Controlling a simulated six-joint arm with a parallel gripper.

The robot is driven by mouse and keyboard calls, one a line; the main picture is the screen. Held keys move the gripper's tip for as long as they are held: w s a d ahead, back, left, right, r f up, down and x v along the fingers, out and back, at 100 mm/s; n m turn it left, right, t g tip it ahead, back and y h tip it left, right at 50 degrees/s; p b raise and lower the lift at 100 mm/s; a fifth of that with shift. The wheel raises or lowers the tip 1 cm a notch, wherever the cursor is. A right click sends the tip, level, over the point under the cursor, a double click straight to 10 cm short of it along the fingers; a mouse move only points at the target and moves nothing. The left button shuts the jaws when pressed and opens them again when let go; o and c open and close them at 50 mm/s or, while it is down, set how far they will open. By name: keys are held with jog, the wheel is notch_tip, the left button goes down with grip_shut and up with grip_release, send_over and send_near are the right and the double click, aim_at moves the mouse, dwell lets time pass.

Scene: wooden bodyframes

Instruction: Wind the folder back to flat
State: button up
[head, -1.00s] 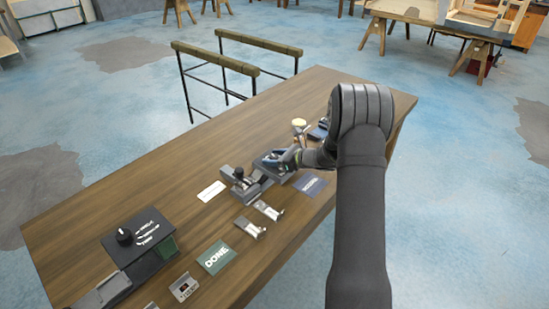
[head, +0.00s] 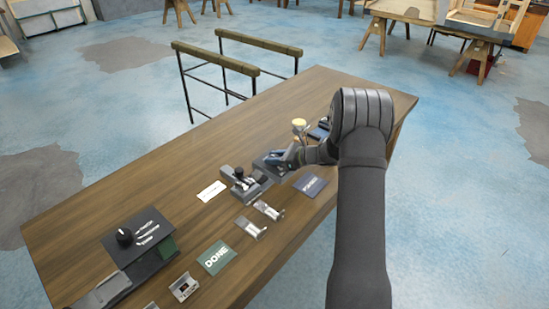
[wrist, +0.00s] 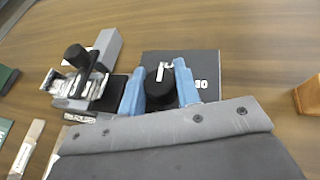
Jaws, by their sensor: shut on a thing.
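A grey metal device with a black-knobbed lever, which looks like the folder (head: 240,187), sits mid-bench; it also shows at the left in the wrist view (wrist: 75,90). I cannot tell the fold angle.
A dark lettered card (head: 310,184) lies right of the device, and a green DONE card (head: 217,257) lies nearer the front. Small metal pieces (head: 268,210) lie between them. A dial box (head: 138,237) stands at the left.

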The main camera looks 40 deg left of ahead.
jog(key=o, duration=1)
jog(key=shift+d, duration=0.1)
jog(key=v, duration=1.7)
jog(key=shift+w+d, duration=0.1)
jog(key=shift+d, duration=0.05)
jog(key=x, duration=1.7)
jog(key=shift+a, duration=0.25)
